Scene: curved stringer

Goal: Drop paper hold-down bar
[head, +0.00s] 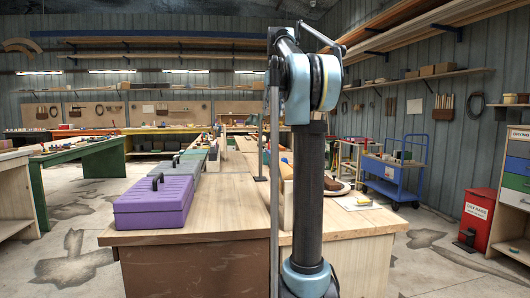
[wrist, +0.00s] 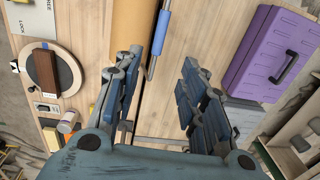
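A thin metal bar with a blue sleeve (wrist: 161,33) runs beside a tan roll, probably paper (wrist: 131,24), at the top middle of the wrist view. It looks like the hold-down bar, but I cannot be sure. My gripper (wrist: 163,64) is open and empty, its fingers spread over the wooden bench (wrist: 180,35). The bar's visible end lies close to the left finger in the picture; I cannot tell whether they touch. In the head view my arm hides the gripper and most of this area; a little tan and blue shows beside it.
A purple toolbox (head: 154,203) stands on the bench's left, with grey and green boxes behind. A round plate with a dark brown block (wrist: 46,73) lies on the other side, near small items. A blue cart (head: 393,172) and red bin (head: 478,217) stand at right.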

